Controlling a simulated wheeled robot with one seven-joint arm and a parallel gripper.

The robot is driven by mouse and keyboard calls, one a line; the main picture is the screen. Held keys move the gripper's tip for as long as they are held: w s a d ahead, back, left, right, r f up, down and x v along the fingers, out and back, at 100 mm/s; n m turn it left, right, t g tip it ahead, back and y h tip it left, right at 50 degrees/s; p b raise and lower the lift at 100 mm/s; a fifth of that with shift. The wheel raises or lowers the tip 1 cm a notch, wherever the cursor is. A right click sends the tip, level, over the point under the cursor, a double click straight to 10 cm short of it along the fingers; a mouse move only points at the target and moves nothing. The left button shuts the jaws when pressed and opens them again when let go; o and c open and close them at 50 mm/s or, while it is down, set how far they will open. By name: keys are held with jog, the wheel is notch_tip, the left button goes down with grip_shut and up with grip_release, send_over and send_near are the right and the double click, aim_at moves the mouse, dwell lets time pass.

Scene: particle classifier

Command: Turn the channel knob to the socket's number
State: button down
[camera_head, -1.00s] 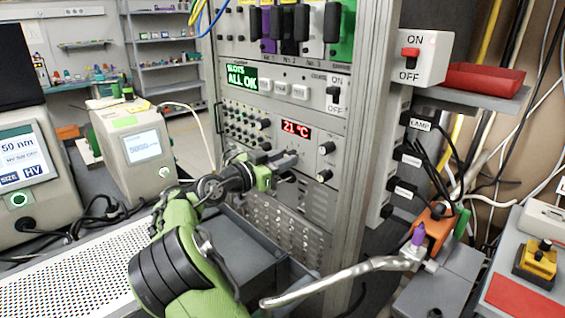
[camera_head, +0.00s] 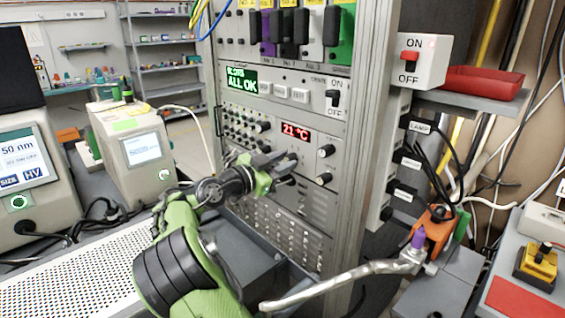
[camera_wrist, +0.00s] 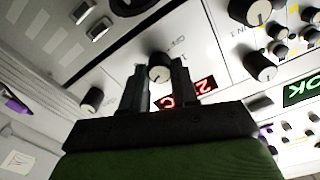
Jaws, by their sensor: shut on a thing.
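My gripper (camera_wrist: 160,88) is shut on a knob (camera_wrist: 160,68) with a pale grey face. The knob sits between the two dark fingertips in the wrist view, beside the red display and partly printed lettering too blurred to read fully. In the head view my gripper (camera_head: 285,167) is at the rack panel, below and left of the red display (camera_head: 296,132) reading 21 °C. My fingers hide the held knob there. The sockets and plugs (camera_head: 411,162) with white labels, one reading LAMP, are on the rack's right side. I cannot read a socket number.
Other knobs are close by, at the panel's right edge (camera_head: 326,151) and in the wrist view (camera_wrist: 260,66). A green display (camera_head: 242,81) shows ALL OK.

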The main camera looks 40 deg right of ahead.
jog(key=c, duration=0.8)
grip_release()
jog(key=shift+c, duration=0.2)
jog(key=shift+a, duration=0.1)
jog(key=a+p, duration=0.3)
jog(key=a, duration=1.2)
jog(key=shift+s+a, duration=0.15)
jog(key=shift+a, duration=0.15)
